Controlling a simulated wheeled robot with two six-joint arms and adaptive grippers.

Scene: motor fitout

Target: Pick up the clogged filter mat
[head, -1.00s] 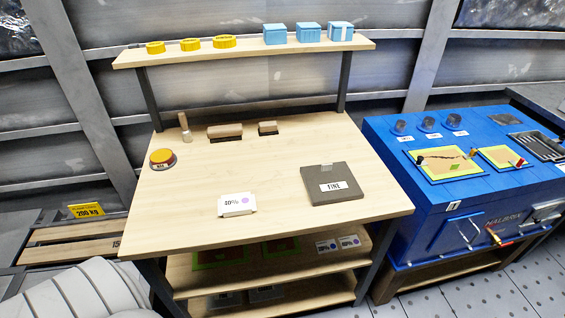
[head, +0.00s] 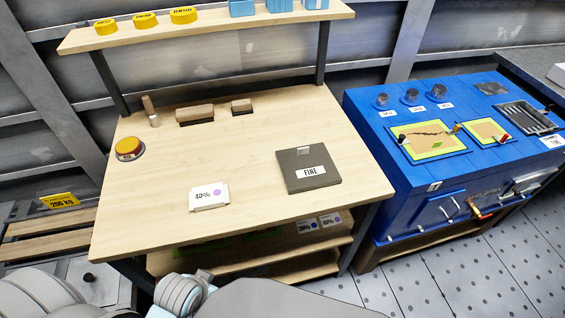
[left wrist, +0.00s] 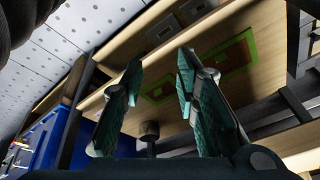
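A dark grey-brown square mat (head: 310,178) with a label reading FINE lies flat on the wooden workbench's right part. A dark slatted panel (head: 525,117) sits in the top of the blue machine at the right. Neither is visibly marked as clogged, so I cannot tell which mat is the clogged one. In the left wrist view my left gripper (left wrist: 160,72) is open and empty, its two fingers apart, with the bench's lower shelves beyond it. In the head view only parts of my arms show at the bottom; neither gripper is visible there. My right gripper is not in view.
The workbench (head: 240,220) holds a white 40% card (head: 208,197), an orange button (head: 128,148), a brush (head: 151,112) and wooden blocks (head: 195,114). The blue machine (head: 400,190) stands to its right. Green-framed panels (left wrist: 238,50) lie on a lower shelf.

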